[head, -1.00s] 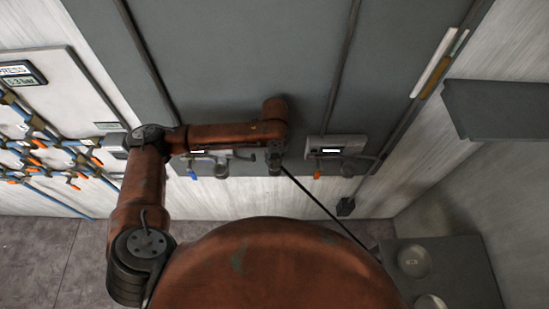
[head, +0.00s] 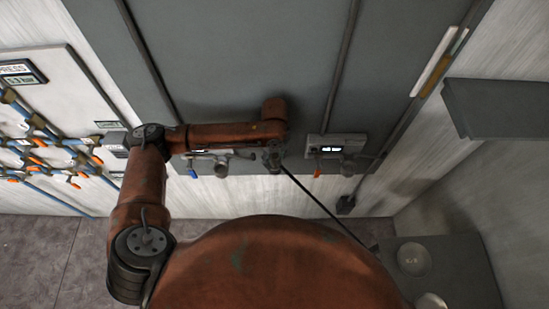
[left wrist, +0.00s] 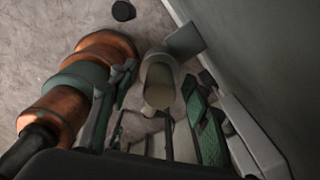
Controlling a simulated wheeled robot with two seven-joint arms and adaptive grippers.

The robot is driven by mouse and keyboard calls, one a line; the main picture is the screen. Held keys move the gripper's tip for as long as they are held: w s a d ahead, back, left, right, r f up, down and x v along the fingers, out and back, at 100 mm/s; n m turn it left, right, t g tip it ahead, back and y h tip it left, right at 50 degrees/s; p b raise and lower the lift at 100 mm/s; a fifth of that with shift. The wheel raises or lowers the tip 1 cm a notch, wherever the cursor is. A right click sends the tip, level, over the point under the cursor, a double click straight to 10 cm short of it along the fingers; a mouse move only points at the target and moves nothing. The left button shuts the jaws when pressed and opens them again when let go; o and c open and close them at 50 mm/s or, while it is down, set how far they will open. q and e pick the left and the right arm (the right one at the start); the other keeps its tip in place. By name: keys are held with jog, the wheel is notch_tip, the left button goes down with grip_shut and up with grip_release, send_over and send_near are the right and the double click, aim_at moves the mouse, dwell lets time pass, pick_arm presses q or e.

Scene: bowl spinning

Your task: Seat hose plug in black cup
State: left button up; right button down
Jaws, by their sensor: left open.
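My left gripper (head: 273,162) is at the wall between two small grey wall units, and its fingers are hard to make out there. In the left wrist view its fingers (left wrist: 155,110) are apart, with green pads showing on the right one. A pale rounded fitting (left wrist: 158,82) shows between or just beyond them; I cannot tell whether it is the hose plug or whether they touch it. A small black round piece (left wrist: 123,11), possibly the black cup, is at the top of the wrist view. A thin dark line (head: 322,206), perhaps a hose, runs from near the gripper down right.
The right wall unit (head: 337,146) has a lit display and a red-orange lever; the left unit (head: 207,156) has a blue lever. Pipework (head: 40,145) is at left. A dark bench (head: 455,270) stands at lower right.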

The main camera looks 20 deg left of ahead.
pick_arm(q)
notch_tip(320, 180, up, 12)
jog(key=shift+r, duration=0.1)
dwell(0.4)
dwell(0.5)
